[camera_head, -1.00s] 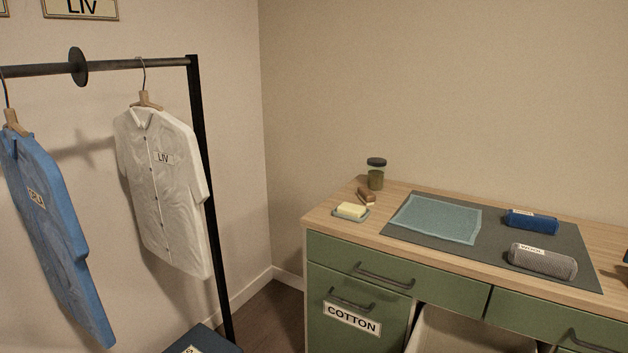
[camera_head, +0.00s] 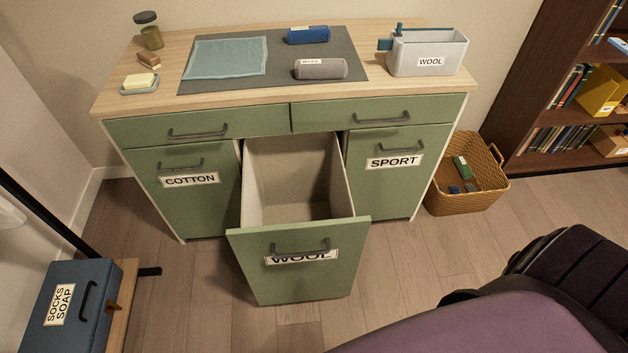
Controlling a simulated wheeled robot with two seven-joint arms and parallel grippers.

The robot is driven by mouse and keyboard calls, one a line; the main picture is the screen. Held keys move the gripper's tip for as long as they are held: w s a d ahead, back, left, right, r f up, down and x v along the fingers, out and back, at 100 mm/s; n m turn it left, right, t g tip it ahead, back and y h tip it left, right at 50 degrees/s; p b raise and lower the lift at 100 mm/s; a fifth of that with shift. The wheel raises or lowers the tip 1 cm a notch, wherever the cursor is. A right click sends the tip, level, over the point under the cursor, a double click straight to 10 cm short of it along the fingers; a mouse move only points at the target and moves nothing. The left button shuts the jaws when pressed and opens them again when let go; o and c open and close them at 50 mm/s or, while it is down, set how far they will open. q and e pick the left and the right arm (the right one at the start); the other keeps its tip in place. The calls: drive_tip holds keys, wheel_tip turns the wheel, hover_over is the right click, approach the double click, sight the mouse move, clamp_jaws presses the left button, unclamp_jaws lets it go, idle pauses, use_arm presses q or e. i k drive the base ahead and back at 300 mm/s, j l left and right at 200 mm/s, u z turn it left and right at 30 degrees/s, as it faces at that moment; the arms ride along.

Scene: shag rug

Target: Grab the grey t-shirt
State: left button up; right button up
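A grey rolled cloth (camera_head: 321,69) with a small white label lies on the dark grey mat (camera_head: 268,86) on the wooden counter. It is the only grey garment-like thing I see; rolled up, its shape as a t-shirt cannot be made out. A blue rolled cloth (camera_head: 308,35) lies just behind it. A flat pale teal cloth (camera_head: 226,58) lies to its left on the same mat. Neither of my grippers is in view, and nothing touches the grey roll.
The WOOL bin (camera_head: 299,264) is pulled out below the counter and looks empty. A light grey WOOL box (camera_head: 428,54) stands right of the mat. A wicker basket (camera_head: 466,184) is on the floor. A purple surface (camera_head: 500,325) and a dark padded thing fill the lower right.

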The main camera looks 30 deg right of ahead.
sight(310, 69)
drive_tip(key=z, duration=0.7)
